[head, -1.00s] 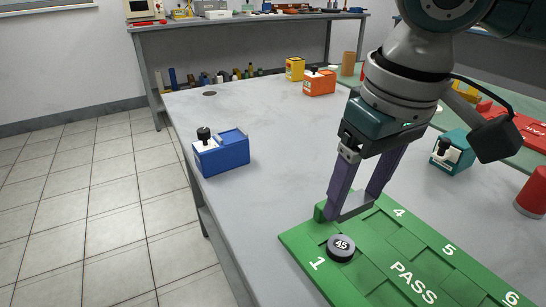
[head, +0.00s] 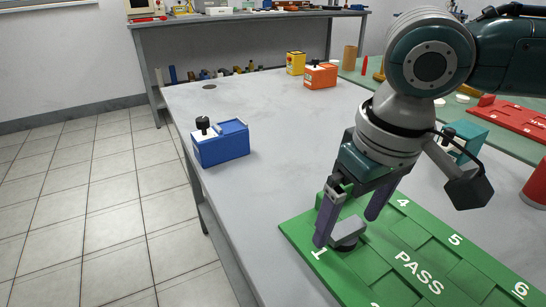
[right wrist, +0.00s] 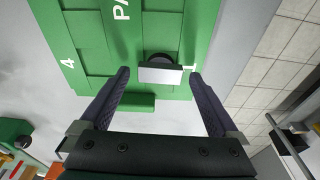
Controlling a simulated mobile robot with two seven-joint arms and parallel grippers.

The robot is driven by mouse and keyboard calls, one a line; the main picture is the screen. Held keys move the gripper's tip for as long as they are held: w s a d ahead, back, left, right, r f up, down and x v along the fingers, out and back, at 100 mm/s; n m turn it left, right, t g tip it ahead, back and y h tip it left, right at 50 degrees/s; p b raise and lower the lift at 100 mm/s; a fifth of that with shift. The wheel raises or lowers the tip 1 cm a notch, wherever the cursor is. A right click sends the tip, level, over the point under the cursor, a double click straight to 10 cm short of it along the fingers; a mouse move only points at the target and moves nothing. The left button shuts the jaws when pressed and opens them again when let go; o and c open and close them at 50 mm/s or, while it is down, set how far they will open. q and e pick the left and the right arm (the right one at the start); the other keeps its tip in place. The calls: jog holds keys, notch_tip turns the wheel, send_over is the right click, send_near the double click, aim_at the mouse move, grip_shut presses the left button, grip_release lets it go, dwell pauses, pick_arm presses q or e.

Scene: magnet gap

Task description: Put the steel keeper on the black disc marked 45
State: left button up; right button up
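The steel keeper (head: 348,231), a small grey bar, lies on the black disc (head: 346,247), covering most of its top; the number is hidden now. The disc sits in the slot beside the 1 on the green PASS board. My right gripper (head: 346,230) is open, one finger on each side of the keeper. In the right wrist view the keeper (right wrist: 161,74) shows as a pale block against the dark disc (right wrist: 161,57), with clear gaps to both fingers. My left gripper is out of view.
The green board (head: 405,262) has several numbered slots. A blue box with a black knob (head: 221,147) stands at the left of the grey table, and an orange box (head: 320,76) and a yellow box (head: 295,63) stand farther back. A red board (head: 508,117) lies at the right.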

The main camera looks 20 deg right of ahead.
notch_tip(320, 180, up, 11)
jog(key=s+p, duration=0.2)
jog(key=p, duration=0.2)
jog(key=s+a+f+n+t+y, duration=0.1)
jog(key=s+a+f+n+y, duration=0.15)
jog(key=a, duration=0.25)
jog(key=s+a+f+n+t+y, duration=0.1)
jog(key=s+a+f, duration=0.15)
jog(key=a, duration=0.35)
jog(key=s+d+h, duration=0.1)
jog(key=s+d, duration=0.1)
jog(key=s, duration=0.1)
jog(key=s+d+f+m+h, duration=0.1)
jog(key=s+d, duration=0.1)
jog(key=d, duration=0.1)
jog(key=s+d+f+m+h, duration=0.1)
jog(key=s+d, duration=0.2)
jog(key=shift+s+f+m+h, duration=0.2)
jog(key=shift+s+m+h, duration=0.05)
jog(key=shift+s, duration=0.05)
